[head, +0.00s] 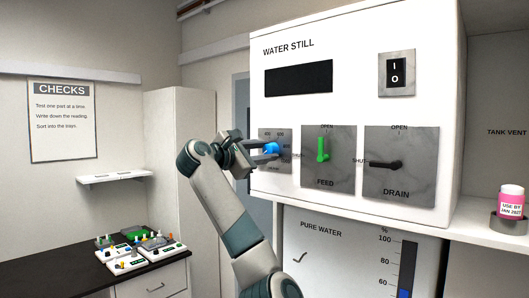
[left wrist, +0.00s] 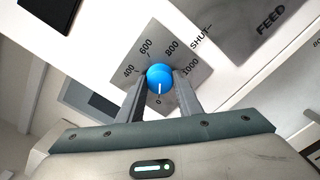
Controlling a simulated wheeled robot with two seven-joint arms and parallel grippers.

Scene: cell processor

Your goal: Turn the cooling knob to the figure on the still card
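The blue cooling knob (head: 272,148) is at the left of the water still's white front, on a grey dial plate. In the left wrist view the knob (left wrist: 159,74) has a white pointer line aimed down at the 0 mark. The dial plate (left wrist: 184,58) reads 400, 600, 800 and 1000 around it. My left gripper (left wrist: 160,82) has one finger on each side of the knob, very close. I cannot tell whether both fingers press on it. It also shows at the knob in the head view (head: 275,150). My right gripper is not in view. I see no card with a knob figure.
A rocker switch (head: 396,73) sits above. A CHECKS notice (head: 63,122) hangs on the wall. Trays (head: 128,262) stand on the dark counter.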

